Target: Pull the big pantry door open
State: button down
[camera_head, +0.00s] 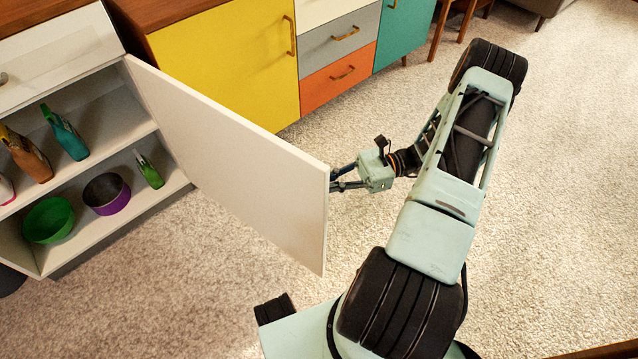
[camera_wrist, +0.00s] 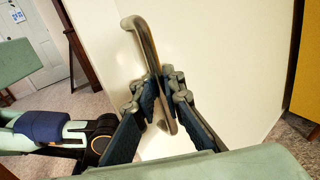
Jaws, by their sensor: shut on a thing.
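The big pantry door (camera_head: 232,155) is a white panel hinged at the cabinet's right side. It stands swung wide open, out over the carpet. In the wrist view the door's outer face (camera_wrist: 225,60) fills the middle, with a bar handle (camera_wrist: 146,40) on it. My gripper (camera_wrist: 165,100) is shut on the lower part of this handle. In the head view my gripper (camera_head: 338,178) is at the door's free edge, and the door hides the handle and fingertips.
The open cabinet (camera_head: 110,92) holds bottles, a green bowl (camera_head: 48,220) and a purple bowl (camera_head: 106,194). A yellow cabinet (camera_head: 228,62) and orange drawer (camera_head: 338,80) stand behind the door. Carpet (camera_head: 570,150) is clear to the right.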

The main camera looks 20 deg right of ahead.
jog(key=shift+s+d+f, duration=0.1)
jog(key=shift+s+d, duration=0.05)
jog(key=shift+s, duration=0.1)
jog(key=c, duration=2.3)
grip_release()
jog(key=shift+c, duration=0.2)
jog(key=shift+w+d, duration=0.1)
jog(key=d, duration=1.1)
jog(key=shift+s+d, duration=0.4)
